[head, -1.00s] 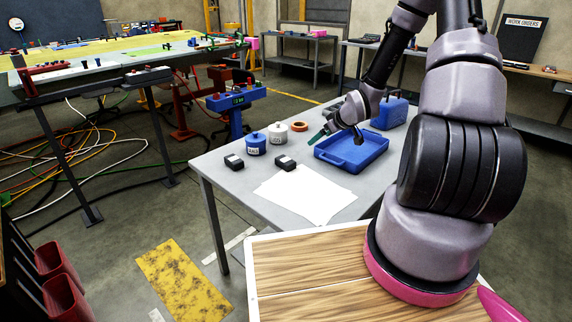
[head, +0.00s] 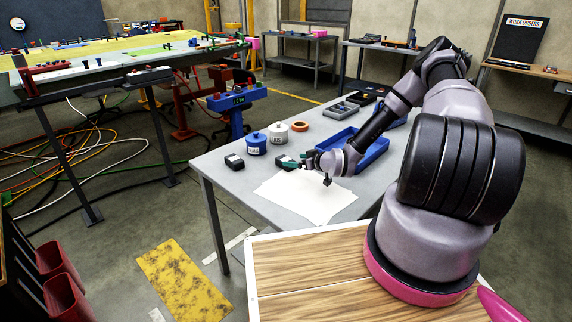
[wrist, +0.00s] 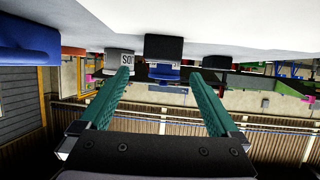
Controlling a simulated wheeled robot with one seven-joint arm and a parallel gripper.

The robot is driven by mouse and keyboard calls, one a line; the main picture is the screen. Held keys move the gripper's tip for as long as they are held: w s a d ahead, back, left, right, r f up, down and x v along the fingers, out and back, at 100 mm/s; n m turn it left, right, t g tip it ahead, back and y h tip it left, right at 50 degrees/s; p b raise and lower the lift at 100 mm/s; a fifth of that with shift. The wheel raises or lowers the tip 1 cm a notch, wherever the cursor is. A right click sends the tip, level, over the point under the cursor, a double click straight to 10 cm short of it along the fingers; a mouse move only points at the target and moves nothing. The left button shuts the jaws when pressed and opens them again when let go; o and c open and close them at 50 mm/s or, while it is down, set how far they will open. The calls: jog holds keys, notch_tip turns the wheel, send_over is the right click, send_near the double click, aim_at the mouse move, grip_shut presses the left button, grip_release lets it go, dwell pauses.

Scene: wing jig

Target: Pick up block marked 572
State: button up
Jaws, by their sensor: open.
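Two small dark blocks with pale patches sit on the grey table, one at the left (head: 234,161) and one farther right (head: 285,161). I cannot read a number on either. My gripper (head: 297,163) is low over the table, pointing left at the right-hand block, its teal fingers partly overlapping it. In the wrist view, which looks upside down, my gripper (wrist: 161,75) is open and empty. A dark block (wrist: 164,47) lines up with the gap between the fingertips, seemingly just beyond them. A second dark block (wrist: 216,61) shows behind the right finger.
A blue canister (head: 256,144) and a white canister (head: 278,135) stand behind the blocks, near an orange ring (head: 299,126). A blue tray (head: 372,152) lies right, partly hidden by my arm. White paper (head: 300,200) covers the table's near part.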

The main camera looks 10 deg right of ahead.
aim_at(286, 159)
jog(key=x, duration=0.5)
jog(key=shift+w+a+f, duration=0.1)
jog(key=shift+f, duration=0.05)
grip_shut()
